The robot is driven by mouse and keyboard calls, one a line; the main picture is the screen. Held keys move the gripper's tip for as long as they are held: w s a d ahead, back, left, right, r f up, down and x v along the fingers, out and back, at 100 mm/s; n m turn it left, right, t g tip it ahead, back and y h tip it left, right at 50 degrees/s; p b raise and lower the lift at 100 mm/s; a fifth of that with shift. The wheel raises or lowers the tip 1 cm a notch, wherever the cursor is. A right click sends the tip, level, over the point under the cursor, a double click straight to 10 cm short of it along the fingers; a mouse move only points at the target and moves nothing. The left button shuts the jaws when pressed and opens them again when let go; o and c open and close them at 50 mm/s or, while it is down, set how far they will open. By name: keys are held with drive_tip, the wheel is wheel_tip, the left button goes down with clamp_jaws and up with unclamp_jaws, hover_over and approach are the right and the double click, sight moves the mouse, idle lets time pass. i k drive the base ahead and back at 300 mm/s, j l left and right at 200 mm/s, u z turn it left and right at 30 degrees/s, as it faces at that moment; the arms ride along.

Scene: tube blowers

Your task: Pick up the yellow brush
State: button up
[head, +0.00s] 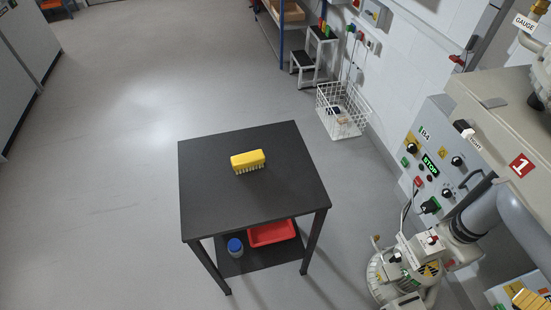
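The yellow brush (248,161) lies on the black top of a small table (215,205) in the head view. Its yellow block faces up and its pale bristles point down onto the tabletop. It sits a little above the middle of the top, with its long side running roughly left to right. Nothing touches it except the table. I cannot make out my gripper in this view.
The tabletop around the brush is bare. A red tray (270,234) and a blue-lidded container (235,246) sit on the lower shelf. A white wire basket (343,110) stands behind, right. Machinery with a control panel (437,155) fills the right side. Open floor lies left.

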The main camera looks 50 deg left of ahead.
sight(256, 158)
drive_tip(key=k+u, duration=0.1)
drive_tip(key=u, duration=2.1)
drive_tip(key=z, duration=3.45)
drive_tip(key=u, duration=3.45)
drive_tip(key=i+u, duration=0.2)
drive_tip(key=i, duration=0.35)
drive_tip(key=i+l+u, duration=0.2)
drive_tip(key=i, duration=0.35)
